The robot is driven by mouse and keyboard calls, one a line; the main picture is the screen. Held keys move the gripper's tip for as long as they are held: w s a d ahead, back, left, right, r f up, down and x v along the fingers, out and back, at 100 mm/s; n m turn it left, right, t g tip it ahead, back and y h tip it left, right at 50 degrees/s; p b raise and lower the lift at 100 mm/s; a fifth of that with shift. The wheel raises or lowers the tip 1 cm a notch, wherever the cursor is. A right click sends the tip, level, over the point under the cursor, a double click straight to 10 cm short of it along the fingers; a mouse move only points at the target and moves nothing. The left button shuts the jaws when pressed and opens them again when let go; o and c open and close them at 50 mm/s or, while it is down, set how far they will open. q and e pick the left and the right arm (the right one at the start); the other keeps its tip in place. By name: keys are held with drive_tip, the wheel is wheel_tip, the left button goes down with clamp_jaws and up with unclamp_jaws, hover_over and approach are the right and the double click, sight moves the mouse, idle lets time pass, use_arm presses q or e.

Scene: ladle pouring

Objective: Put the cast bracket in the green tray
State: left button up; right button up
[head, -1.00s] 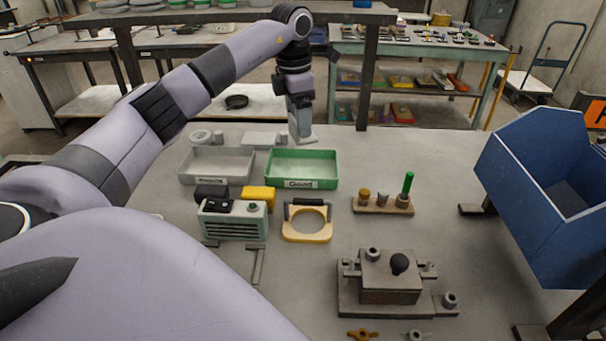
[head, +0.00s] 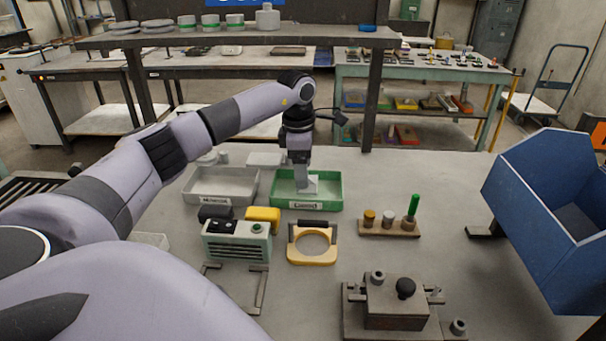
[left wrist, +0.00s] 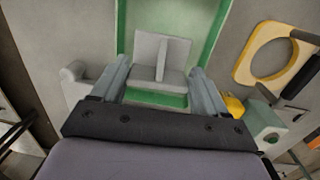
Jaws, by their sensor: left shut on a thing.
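The cast bracket (head: 311,185) is a light grey angled piece with a rib, seen best in the left wrist view (left wrist: 158,62). My left gripper (head: 304,178) points down and is shut on it; its two fingers also show at the bracket's sides in the left wrist view (left wrist: 160,84). The bracket is within the outline of the green tray (head: 336,195), whose rim also shows in the left wrist view (left wrist: 213,32). I cannot tell whether the bracket touches the tray floor. My right gripper is not in view.
A grey tray (head: 192,198) stands directly left of the green one. In front are a grey-green box device (head: 238,243), a yellow ring frame (head: 312,260) and a peg block (head: 390,230). A blue bin (head: 535,190) is at the right. Table right of the green tray is clear.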

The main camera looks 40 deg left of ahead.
use_arm(q)
wheel_tip(320, 180, down, 2)
drive_tip(key=shift+f, duration=0.1)
drive_tip(key=o, duration=1.1)
drive_tip(key=r, duration=0.8)
drive_tip(key=s+r, duration=0.1)
drive_tip(key=r, duration=0.3)
drive_tip(key=shift+r, duration=0.1)
